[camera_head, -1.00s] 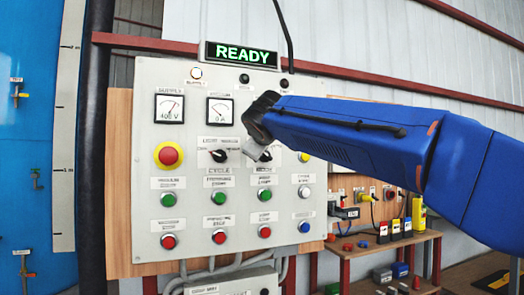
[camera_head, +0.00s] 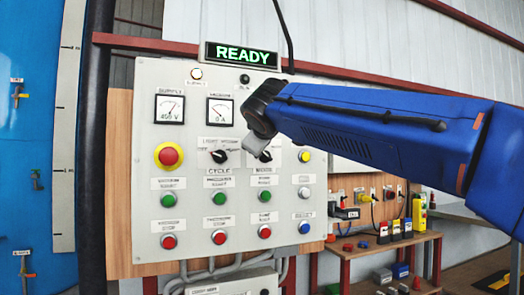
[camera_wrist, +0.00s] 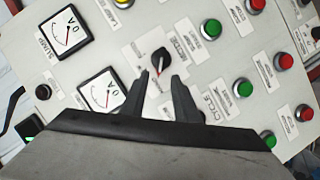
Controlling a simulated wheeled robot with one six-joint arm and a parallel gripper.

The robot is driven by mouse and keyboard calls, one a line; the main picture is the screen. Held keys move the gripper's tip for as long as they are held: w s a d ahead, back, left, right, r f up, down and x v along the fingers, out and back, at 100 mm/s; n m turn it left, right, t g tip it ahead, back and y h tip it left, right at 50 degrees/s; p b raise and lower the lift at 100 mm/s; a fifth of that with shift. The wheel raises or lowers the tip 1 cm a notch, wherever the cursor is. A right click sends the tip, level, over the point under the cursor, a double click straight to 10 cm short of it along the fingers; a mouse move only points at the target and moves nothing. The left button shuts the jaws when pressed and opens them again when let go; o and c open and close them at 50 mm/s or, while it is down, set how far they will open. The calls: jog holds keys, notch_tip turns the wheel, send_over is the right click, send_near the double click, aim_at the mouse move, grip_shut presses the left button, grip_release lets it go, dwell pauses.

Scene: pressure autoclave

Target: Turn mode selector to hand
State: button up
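The grey control panel (camera_head: 145,100) carries two black selectors in a row. The mode selector (camera_wrist: 161,61) shows clearly in the wrist view beside its "MODE" label, a dark knob with a small red mark near its lower edge. In the head view it is mostly hidden behind my gripper (camera_head: 258,150). In the wrist view my gripper (camera_wrist: 162,78) is open and empty. Its two dark fingertips stand apart just below the knob, one to each side; I cannot tell whether they touch it. The cycle selector (camera_head: 219,156) is to the left in the head view.
A red emergency button (camera_head: 169,155) on a yellow ring is at the panel's left. Rows of green, red, white and blue buttons lie below the selectors, and a yellow button (camera_head: 304,157) is to the right. Two meters are above. A "READY" sign (camera_head: 242,55) is lit green.

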jog(key=v, duration=1.2)
jog(key=shift+s, duration=0.3)
jog(key=s+d+f+m+g+h, duration=0.1)
jog(key=s+d+f+g, duration=0.1)
jog(key=d+f, duration=0.55)
jog(key=s+d+f+m+g, duration=0.25)
jog(key=d+f, duration=0.25)
jog(key=f, duration=0.6)
jog(key=s+d+f+m+g+h, duration=0.1)
jog(key=s+d+f+g, duration=0.15)
jog(key=d+f, duration=0.55)
jog(key=s+d+f+m+g, duration=0.1)
jog(key=s+f+m, duration=0.1)
jog(key=s+f, duration=0.4)
jog(key=s+d+f+m+g+y, duration=0.1)
jog(key=s+f, duration=0.5)
jog(key=f, duration=0.7)
jog(key=s+d+f+m+g+y, duration=0.1)
jog(key=s+d+f+m, duration=0.1)
jog(key=s+f, duration=0.4)
notch_tip(320, 180, down, 5)
jog(key=shift+s+d+r+m, duration=0.15)
jog(key=shift+s+d+m, duration=0.2)
jog(key=shift+m, duration=0.2)
